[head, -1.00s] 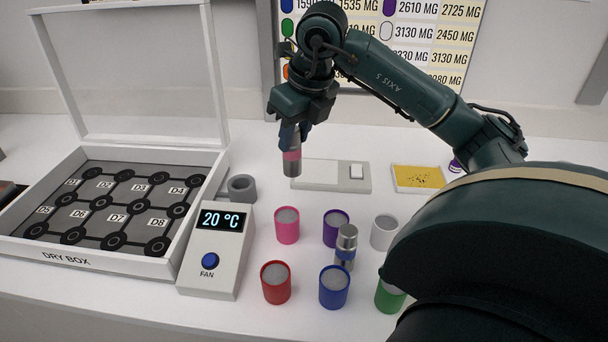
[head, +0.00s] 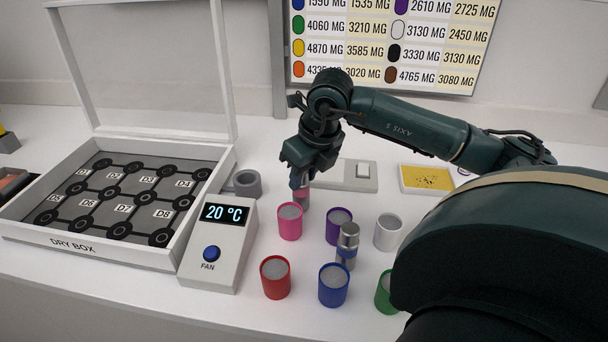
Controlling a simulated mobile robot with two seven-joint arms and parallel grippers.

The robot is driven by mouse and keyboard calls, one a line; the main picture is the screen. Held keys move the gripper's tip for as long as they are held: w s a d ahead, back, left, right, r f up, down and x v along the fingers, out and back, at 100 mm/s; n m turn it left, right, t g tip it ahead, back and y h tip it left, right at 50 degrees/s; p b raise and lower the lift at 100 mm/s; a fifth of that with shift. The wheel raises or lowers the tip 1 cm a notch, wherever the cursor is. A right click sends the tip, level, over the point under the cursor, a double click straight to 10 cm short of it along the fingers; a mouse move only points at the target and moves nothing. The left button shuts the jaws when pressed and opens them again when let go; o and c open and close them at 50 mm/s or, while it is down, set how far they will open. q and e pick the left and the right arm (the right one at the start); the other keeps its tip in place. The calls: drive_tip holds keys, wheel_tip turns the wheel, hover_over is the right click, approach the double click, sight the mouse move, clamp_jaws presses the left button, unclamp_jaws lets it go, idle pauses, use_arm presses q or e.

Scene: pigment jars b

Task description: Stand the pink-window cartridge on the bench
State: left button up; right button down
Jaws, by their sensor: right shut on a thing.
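The pink-window cartridge (head: 301,197) is a grey metal cylinder with a pink band, upright, just behind the pink jar (head: 290,222). My right gripper (head: 300,181) is shut on its upper part from above. The cartridge's lower end is partly hidden by the pink jar, so I cannot tell whether it touches the bench (head: 335,318). My left gripper is not in view.
The open dry box (head: 75,250), fan unit (head: 216,252) and grey ring holder (head: 247,184) are left. A pale scale (head: 345,175) is behind.

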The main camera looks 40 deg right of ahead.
drive_tip(key=shift+f, duration=0.25)
drive_tip(key=shift+f+b, duration=0.15)
drive_tip(key=shift+b, duration=0.15)
drive_tip(key=c, duration=1.1)
unclamp_jaws()
drive_tip(key=shift+r+p, duration=0.3)
drive_tip(key=shift+p, duration=0.05)
drive_tip(key=v, duration=1.2)
drive_tip(key=shift+f, duration=0.1)
